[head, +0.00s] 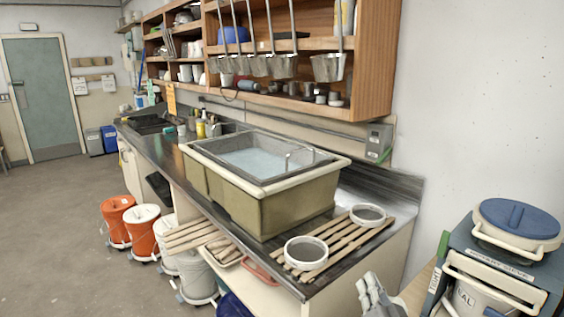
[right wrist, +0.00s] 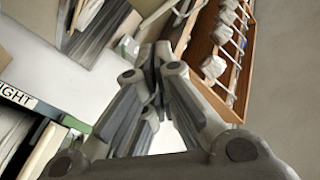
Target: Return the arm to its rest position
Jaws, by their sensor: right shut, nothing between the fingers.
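My right gripper (head: 372,295) shows at the bottom of the head view, right of the wooden slats and in front of the counter's near end. It is grey, shut and empty. In the right wrist view the right gripper (right wrist: 152,75) has its fingertips together, with nothing between them. My left gripper is in neither view.
A steel counter (head: 400,195) carries a large sink tub (head: 275,205) and wooden slats (head: 345,240) with two bowls. Shelves (head: 375,60) with hanging ladles are above. A blue-lidded bucket (head: 517,225) stands on a rack at right. Several buckets (head: 117,220) line the floor; open floor lies left.

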